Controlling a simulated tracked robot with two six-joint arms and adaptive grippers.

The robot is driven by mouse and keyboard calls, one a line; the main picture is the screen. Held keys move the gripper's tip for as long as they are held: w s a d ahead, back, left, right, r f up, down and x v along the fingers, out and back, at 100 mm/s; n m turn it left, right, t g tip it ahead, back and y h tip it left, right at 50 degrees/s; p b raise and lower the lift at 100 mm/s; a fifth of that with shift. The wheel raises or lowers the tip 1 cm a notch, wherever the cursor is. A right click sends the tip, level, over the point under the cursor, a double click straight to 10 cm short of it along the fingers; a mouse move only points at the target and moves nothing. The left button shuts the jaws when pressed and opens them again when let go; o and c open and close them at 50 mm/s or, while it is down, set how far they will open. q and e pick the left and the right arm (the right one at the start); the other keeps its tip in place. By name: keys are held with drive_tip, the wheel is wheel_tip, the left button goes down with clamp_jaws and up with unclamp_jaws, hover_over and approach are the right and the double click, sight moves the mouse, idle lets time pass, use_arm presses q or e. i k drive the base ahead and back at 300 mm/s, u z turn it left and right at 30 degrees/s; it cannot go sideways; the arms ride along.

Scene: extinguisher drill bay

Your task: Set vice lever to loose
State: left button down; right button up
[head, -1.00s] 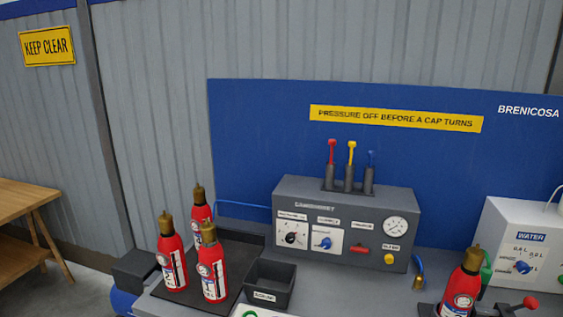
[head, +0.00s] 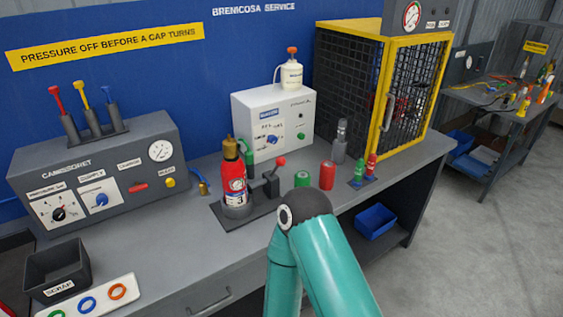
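A red extinguisher (head: 236,168) with a brass top stands upright in the dark vice (head: 262,203) on the bench. The vice lever (head: 276,168) has a red knob and rises on the right side of the extinguisher, its knob up and leaning right. No readable loose or tight marking shows at the lever. One of my teal arms comes up from the bottom, in front of the bench and below the vice, with its bent joint uppermost. Neither of my grippers is in view.
The grey control box (head: 98,175) stands left and the white water box (head: 274,125) stands behind the vice. Green (head: 302,179) and red (head: 327,175) cylinders stand right of the vice. A yellow-framed mesh cage (head: 385,95) fills the right end. The bench front between scrap bin (head: 58,272) and vice is mostly clear.

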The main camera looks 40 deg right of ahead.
sight(280, 161)
drive_tip(key=u, duration=1.4)
drive_tip(key=i, duration=0.1)
drive_tip(key=z, duration=2.6)
drive_tip(key=k, duration=1.3)
drive_tip(key=z, duration=0.2)
drive_tip(key=i, duration=0.5)
drive_tip(key=z, duration=0.65)
drive_tip(key=i, duration=1.4)
drive_tip(key=u, duration=0.75)
